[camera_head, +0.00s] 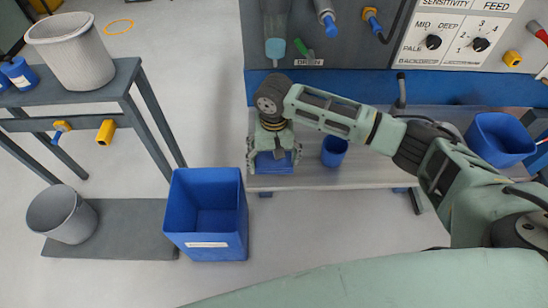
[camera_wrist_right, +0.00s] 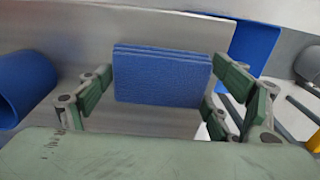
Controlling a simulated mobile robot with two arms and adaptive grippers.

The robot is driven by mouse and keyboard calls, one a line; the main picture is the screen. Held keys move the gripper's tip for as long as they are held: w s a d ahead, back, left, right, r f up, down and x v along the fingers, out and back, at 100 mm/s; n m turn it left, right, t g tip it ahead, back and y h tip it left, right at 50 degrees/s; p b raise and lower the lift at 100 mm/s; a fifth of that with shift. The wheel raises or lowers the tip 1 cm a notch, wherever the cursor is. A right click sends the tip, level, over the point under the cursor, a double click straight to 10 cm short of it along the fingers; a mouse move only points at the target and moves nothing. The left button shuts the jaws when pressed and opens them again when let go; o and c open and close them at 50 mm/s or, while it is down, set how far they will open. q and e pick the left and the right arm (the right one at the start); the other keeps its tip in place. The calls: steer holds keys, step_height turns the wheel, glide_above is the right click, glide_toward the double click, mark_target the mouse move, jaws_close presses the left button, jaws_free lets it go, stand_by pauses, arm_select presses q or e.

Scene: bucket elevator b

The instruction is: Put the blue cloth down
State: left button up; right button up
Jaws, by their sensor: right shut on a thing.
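The blue cloth (camera_head: 273,164) is a folded, layered rectangle. My right gripper (camera_head: 274,158) is shut on it, with one finger at each side edge. In the right wrist view the cloth (camera_wrist_right: 160,78) stands between the two green finger pads in front of the grey bench surface. In the head view it is over the left end of the grey metal bench (camera_head: 350,176). I cannot tell whether it touches the bench. My left gripper is not in view.
A blue cup (camera_head: 334,151) stands just right of the gripper, and a blue bin (camera_head: 503,139) farther right. An open blue box (camera_head: 207,246) is at the lower left. A grey bucket (camera_head: 62,214) and a rack with a white bin (camera_head: 72,52) are at the left.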

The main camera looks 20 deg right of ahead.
mark_target(273, 160)
steer(key=shift+f, duration=0.15)
steer(key=shift+f, duration=0.15)
steer(key=o, duration=1.1)
step_height(273, 160, up, 12)
steer(key=shift+r+b, duration=0.15)
steer(key=shift+b, duration=0.45)
